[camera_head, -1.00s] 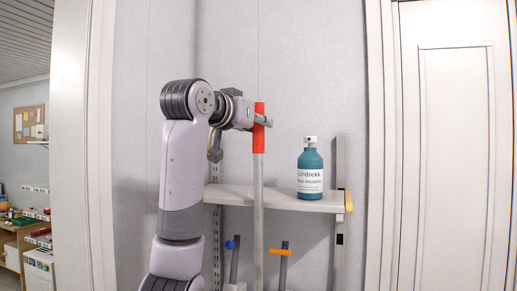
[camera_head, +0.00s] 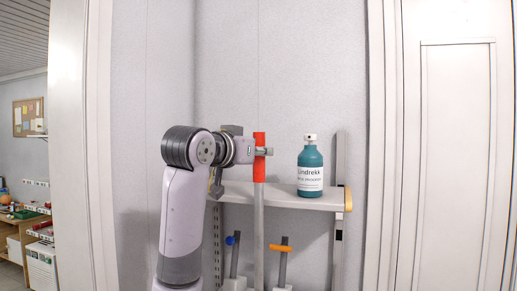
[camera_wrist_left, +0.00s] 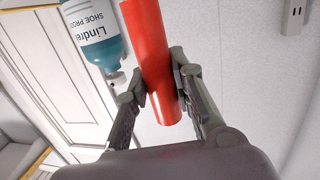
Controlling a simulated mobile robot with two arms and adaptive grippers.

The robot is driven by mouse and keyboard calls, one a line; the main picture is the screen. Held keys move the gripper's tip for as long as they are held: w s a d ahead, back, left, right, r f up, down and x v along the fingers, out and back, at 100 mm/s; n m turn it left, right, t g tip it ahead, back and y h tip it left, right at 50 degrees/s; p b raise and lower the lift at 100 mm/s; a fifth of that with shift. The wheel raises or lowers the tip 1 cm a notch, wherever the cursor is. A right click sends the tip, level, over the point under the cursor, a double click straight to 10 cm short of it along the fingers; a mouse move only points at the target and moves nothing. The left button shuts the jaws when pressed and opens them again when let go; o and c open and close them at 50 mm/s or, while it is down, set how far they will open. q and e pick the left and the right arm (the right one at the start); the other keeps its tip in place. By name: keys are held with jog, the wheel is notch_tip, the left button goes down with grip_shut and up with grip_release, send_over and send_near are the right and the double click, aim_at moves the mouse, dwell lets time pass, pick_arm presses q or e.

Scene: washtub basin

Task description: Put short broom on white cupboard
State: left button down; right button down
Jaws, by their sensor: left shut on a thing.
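My left gripper (camera_head: 264,151) is shut on the red top end of a long pole, which I take for the short broom (camera_head: 259,205). Its grey shaft hangs upright in front of the shelf and leaves the bottom of the head view, so the broom's lower end is hidden. In the left wrist view the two fingers (camera_wrist_left: 163,90) press on both sides of the red grip (camera_wrist_left: 152,55). I cannot tell which thing is the white cupboard. My right gripper is not in view.
A teal bottle (camera_head: 310,168) stands on the wall shelf (camera_head: 285,197), right of the pole. Below the shelf are an orange-topped handle (camera_head: 280,248) and a blue-tipped one (camera_head: 231,240). A white panelled door (camera_head: 455,150) is at the right, a doorway at the left.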

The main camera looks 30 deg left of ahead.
pick_arm(q)
jog(key=shift+d+f, duration=0.1)
jog(key=shift+f, duration=0.05)
jog(key=c, duration=1.4)
grip_release()
jog(key=shift+o, duration=0.2)
jog(key=shift+r, duration=0.3)
jog(key=s+b, duration=0.4)
jog(key=s, duration=0.6)
jog(key=shift+s+d+r, duration=0.2)
jog(key=shift+s+r, duration=0.05)
jog(key=shift+s, duration=0.8)
jog(key=shift+c, duration=0.3)
